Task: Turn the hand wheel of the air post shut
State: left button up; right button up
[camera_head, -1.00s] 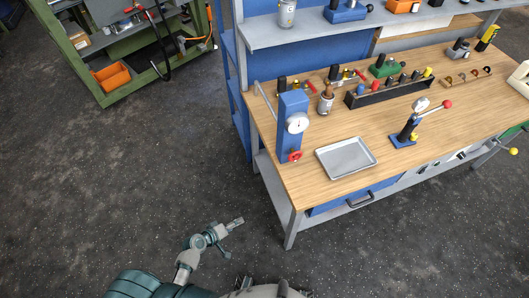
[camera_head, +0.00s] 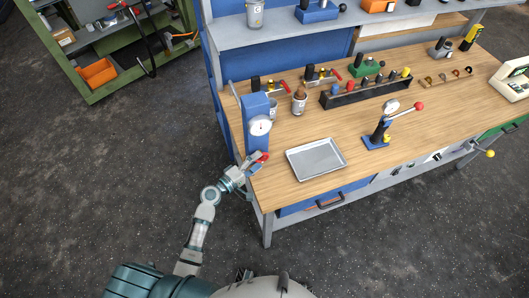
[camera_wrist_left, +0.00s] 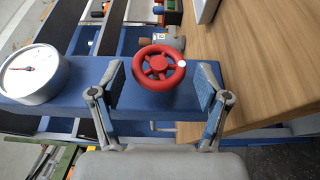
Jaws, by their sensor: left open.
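The air post (camera_head: 256,112) is a blue upright block at the left end of the wooden bench, with a round white gauge (camera_head: 260,125) on its face. Its red hand wheel (camera_head: 264,157) is low on the post and partly hidden by my left gripper (camera_head: 254,163). In the left wrist view the red spoked hand wheel (camera_wrist_left: 158,68) lies between the two fingers of my open left gripper (camera_wrist_left: 163,92), with a gap on each side. The gauge also shows there (camera_wrist_left: 33,73). My right gripper is not in view.
A metal tray (camera_head: 316,158) lies on the bench (camera_head: 365,155) right of the post. A metal can (camera_head: 299,102) and a black tool rack (camera_head: 365,92) are behind.

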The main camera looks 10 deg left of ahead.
aim_at(268, 154)
pick_arm(q)
jog(key=w+d, duration=0.3)
jog(key=d, duration=0.1)
jog(key=shift+w+d+r, duration=0.15)
jog(key=shift+w, duration=0.45)
jog(key=shift+w+a+f, duration=0.15)
jog(key=shift+a+f, duration=0.05)
jog(key=shift+a, duration=1.3)
jog(key=shift+d, duration=0.25)
jog(key=c, duration=0.4)
jog(key=shift+d, duration=0.4)
jog(key=c, duration=0.4)
jog(key=shift+d, duration=0.35)
jog(key=shift+c, duration=1)
jog(key=shift+d, duration=0.15)
jog(key=shift+c, duration=0.4)
jog(key=shift+a+f, duration=0.1)
jog(key=shift+a, duration=0.1)
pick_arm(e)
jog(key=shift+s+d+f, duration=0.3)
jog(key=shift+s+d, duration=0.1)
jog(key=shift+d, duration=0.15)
